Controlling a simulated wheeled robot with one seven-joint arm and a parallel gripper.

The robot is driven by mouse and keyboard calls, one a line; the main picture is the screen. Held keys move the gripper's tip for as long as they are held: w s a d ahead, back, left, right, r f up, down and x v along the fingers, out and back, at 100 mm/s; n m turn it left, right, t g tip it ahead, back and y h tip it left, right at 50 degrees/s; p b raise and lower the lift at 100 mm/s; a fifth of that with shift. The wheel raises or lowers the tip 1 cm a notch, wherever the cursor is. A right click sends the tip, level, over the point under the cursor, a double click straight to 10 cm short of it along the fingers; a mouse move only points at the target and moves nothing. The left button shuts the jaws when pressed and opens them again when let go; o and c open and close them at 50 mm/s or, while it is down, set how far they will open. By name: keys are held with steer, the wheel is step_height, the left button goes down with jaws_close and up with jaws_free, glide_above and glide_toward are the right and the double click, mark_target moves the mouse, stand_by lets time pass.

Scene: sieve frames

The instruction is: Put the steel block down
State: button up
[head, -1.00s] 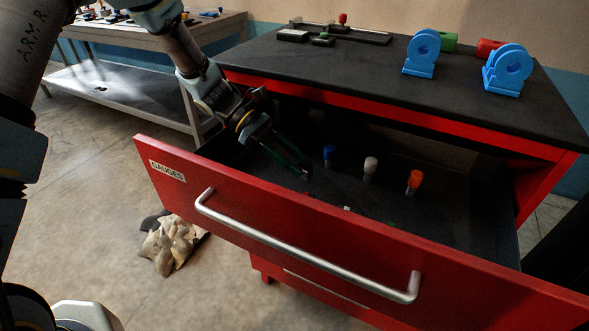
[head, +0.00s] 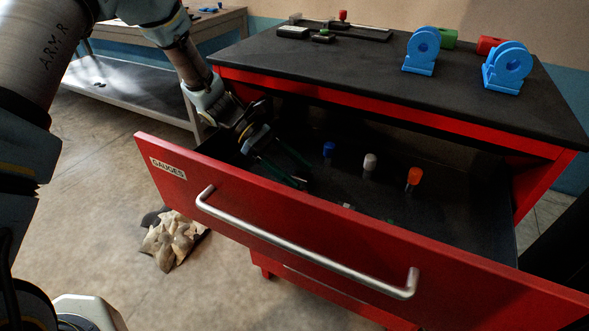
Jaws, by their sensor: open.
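My gripper (head: 292,170) reaches down into the open red drawer (head: 250,215) labelled GAUGES, at its left end. Its two long dark green fingers are spread apart, with dark drawer floor showing between them. I cannot make out a steel block for certain. The fingertips are low in the drawer, and the front panel hides the floor close behind it. A small pale thing (head: 347,206) just shows above the panel edge, too little of it to identify.
Blue-topped (head: 328,150), white-topped (head: 369,162) and orange-topped (head: 414,178) pegs stand in the drawer, right of my gripper. The black cabinet top (head: 350,75) above holds two blue ring stands (head: 421,52) (head: 507,68). A crumpled cloth (head: 173,240) lies on the floor.

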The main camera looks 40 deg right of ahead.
steer(key=shift+r, duration=0.1)
steer(key=b+v, duration=0.3)
steer(key=v, duration=0.9)
